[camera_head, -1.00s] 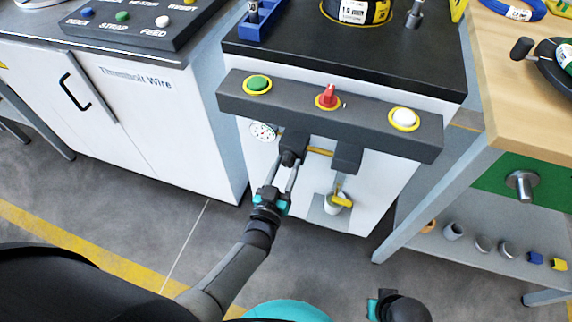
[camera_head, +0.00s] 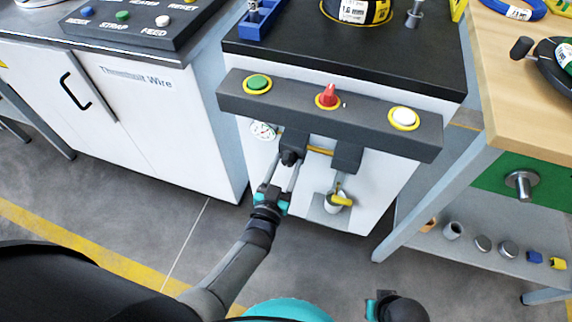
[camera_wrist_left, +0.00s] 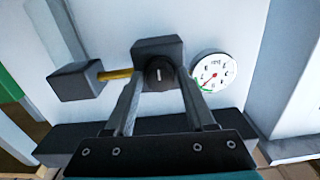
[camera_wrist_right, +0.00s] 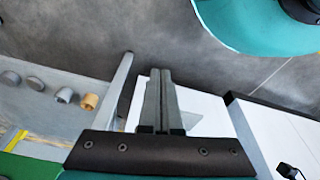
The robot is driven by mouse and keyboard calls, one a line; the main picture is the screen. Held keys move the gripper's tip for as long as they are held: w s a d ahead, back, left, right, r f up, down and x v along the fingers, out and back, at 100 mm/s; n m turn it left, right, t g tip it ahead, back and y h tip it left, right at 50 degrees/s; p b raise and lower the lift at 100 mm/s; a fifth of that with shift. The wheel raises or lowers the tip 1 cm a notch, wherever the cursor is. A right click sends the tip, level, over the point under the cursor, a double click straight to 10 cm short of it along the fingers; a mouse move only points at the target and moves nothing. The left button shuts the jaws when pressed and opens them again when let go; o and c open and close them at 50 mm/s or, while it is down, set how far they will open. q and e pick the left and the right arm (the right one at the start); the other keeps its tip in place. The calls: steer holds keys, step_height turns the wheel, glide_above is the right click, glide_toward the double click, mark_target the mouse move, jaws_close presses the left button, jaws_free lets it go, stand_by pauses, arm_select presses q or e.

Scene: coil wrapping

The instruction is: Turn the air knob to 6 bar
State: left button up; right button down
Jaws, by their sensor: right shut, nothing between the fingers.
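The air knob (camera_head: 290,158) is a small black round knob on a dark regulator block under the front panel of the middle bench. It shows in the left wrist view (camera_wrist_left: 160,72) with a white mark on its face. My left gripper (camera_head: 282,168) has a finger on each side of the knob, apparently closed on it. A white round pressure gauge (camera_wrist_left: 211,72) with a red needle and a green arc sits beside the knob; it shows small in the head view (camera_head: 263,130), and its numbers are unreadable. My right gripper (camera_wrist_right: 160,75) is shut and empty, away from the regulator.
The overhanging panel (camera_head: 365,124) carries a green button (camera_head: 257,82), a red switch (camera_head: 327,96) and a white button (camera_head: 403,117). A yellow lever valve (camera_head: 341,200) hangs to the right of the knob. A wooden workbench (camera_head: 535,85) stands at right.

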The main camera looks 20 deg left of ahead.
arm_select(q)
steer(key=shift+o, duration=1.4)
arm_select(e)
steer(key=shift+w+r, duration=0.1)
arm_select(q)
steer(key=shift+s, duration=0.25)
steer(key=s+p, duration=0.3)
steer(key=s, duration=1.1)
steer(key=shift+s+a, duration=0.25)
steer(key=shift+s, duration=0.15)
arm_select(e)
steer(key=s+d+f, duration=0.3)
steer(key=f, duration=0.3)
steer(key=shift+s, duration=0.4)
